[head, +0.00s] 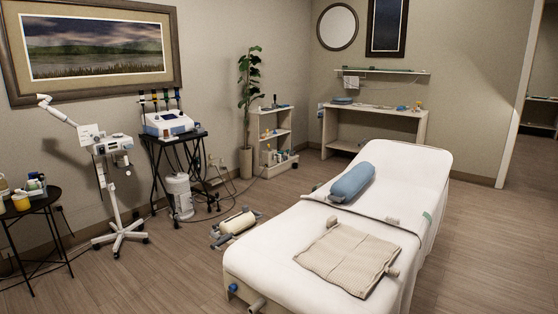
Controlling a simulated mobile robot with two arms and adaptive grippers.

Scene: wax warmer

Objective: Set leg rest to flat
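The treatment bed (270,240) has a white cover and runs from the bottom middle to the back right. Its near section, which may be the leg rest, looks about level; I cannot tell its exact angle. The far section (420,165) lies beyond a fold line across the middle. A blue knob (233,288) and a pale cylinder (257,305) show at the near end, under the cover's edge. A beige towel (345,258) lies on the near section and a blue bolster (352,182) lies farther back. Neither gripper shows.
A cream roller on a grey frame (236,222) lies on the floor left of the bed. A wheeled lamp stand (115,200), a black cart (172,145) and a small black table (38,205) stand at the left. Wooden floor is open at the front left and right.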

